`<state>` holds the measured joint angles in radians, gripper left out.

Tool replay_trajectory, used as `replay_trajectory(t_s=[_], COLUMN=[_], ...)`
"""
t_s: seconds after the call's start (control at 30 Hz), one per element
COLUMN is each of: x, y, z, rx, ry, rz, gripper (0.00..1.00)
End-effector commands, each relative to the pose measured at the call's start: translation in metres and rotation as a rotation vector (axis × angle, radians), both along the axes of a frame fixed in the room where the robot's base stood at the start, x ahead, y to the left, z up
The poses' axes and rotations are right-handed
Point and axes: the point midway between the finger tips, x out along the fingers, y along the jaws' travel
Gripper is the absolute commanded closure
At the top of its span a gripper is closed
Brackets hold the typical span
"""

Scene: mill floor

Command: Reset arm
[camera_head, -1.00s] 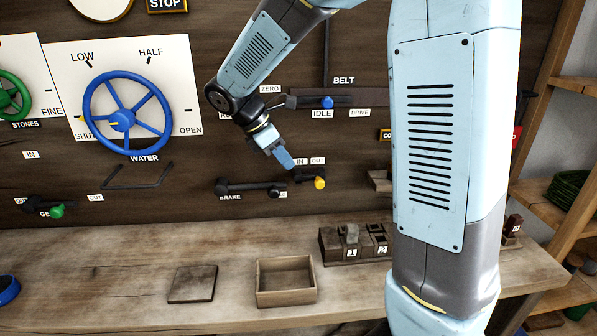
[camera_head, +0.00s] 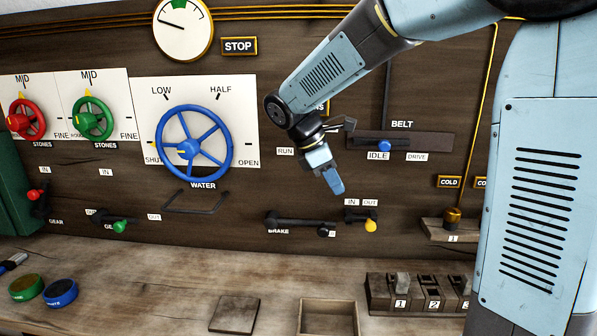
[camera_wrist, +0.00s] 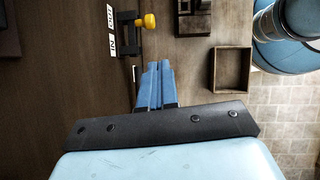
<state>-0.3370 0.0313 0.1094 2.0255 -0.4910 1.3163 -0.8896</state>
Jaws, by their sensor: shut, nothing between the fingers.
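My gripper (camera_head: 335,182) is in front of the wooden control panel (camera_head: 250,215), between the blue water wheel and the yellow-knobbed lever. Its blue fingers are together with nothing between them, and they also show in the wrist view (camera_wrist: 155,84). The arm bends down from the upper right. The yellow-knobbed IN/OUT lever (camera_head: 370,225) is just below and right of the fingertips. It also appears above the fingers in the wrist view (camera_wrist: 150,21). I cannot tell the exact gap to the panel.
The blue water wheel (camera_head: 197,150) is left of the arm. The brake lever (camera_head: 300,224) is below it, and the blue-knobbed belt lever (camera_head: 384,146) is to the right. An open wooden box (camera_head: 328,306), a dark square plate (camera_head: 234,314) and numbered blocks (camera_head: 418,305) are on the bench.

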Motion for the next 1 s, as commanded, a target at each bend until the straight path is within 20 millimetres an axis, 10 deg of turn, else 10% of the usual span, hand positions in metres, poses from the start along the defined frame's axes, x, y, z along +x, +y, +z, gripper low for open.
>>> replay_trajectory(t_s=[1.0], x=[-0.184], y=[-0.099], z=[0.031], rx=[0.703], ry=[-0.68], rz=[-1.221], gripper=[1.0])
